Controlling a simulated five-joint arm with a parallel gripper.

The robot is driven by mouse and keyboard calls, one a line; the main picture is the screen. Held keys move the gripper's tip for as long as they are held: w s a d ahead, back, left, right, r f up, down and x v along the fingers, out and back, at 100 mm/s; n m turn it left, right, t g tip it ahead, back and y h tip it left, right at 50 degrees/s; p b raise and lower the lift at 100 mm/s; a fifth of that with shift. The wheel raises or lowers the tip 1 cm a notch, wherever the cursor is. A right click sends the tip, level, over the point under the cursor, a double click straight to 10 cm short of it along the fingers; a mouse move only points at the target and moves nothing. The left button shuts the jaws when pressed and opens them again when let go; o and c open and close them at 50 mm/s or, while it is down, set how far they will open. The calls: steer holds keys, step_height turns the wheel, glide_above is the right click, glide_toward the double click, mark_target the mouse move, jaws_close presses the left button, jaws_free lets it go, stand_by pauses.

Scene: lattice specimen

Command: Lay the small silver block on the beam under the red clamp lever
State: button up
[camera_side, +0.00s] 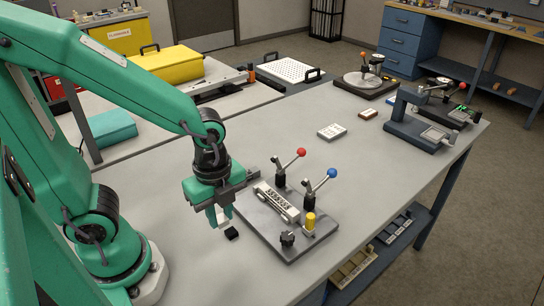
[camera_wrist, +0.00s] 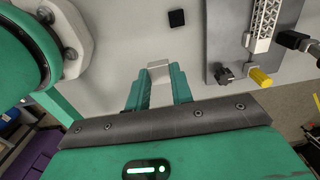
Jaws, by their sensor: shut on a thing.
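My gripper (camera_side: 221,222) is low over the grey table, left of the fixture plate (camera_side: 262,232). In the wrist view my gripper (camera_wrist: 160,76) is shut on the small silver block (camera_wrist: 159,65), which shows between the green fingertips. The pale lattice beam (camera_side: 277,201) lies on the plate and partly shows in the wrist view (camera_wrist: 263,25). The red clamp lever (camera_side: 300,153) stands tilted up at the beam's far end. The silver block is apart from the beam. Whether it touches the table is hard to tell.
A small black square (camera_side: 232,234) lies on the table beside my gripper. The plate also carries a blue-knobbed lever (camera_side: 331,174), a yellow cylinder (camera_side: 310,222) and a black knob (camera_side: 287,239). A grey press-like device (camera_side: 422,125) stands farther right.

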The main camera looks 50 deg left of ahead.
steer(key=shift+w, duration=0.15)
steer(key=w+n, duration=0.1)
steer(key=n, duration=1.6)
glide_above(264, 187)
steer(key=s+d, duration=0.1)
steer(key=shift+f, duration=0.55)
steer(key=shift+w+a+f+n, duration=0.15)
steer(key=shift+w+a+n, duration=0.3)
steer(key=shift+w+n, duration=0.1)
steer(key=shift+f, duration=0.1)
steer(key=shift+f, duration=2)
steer(key=shift+f, duration=0.4)
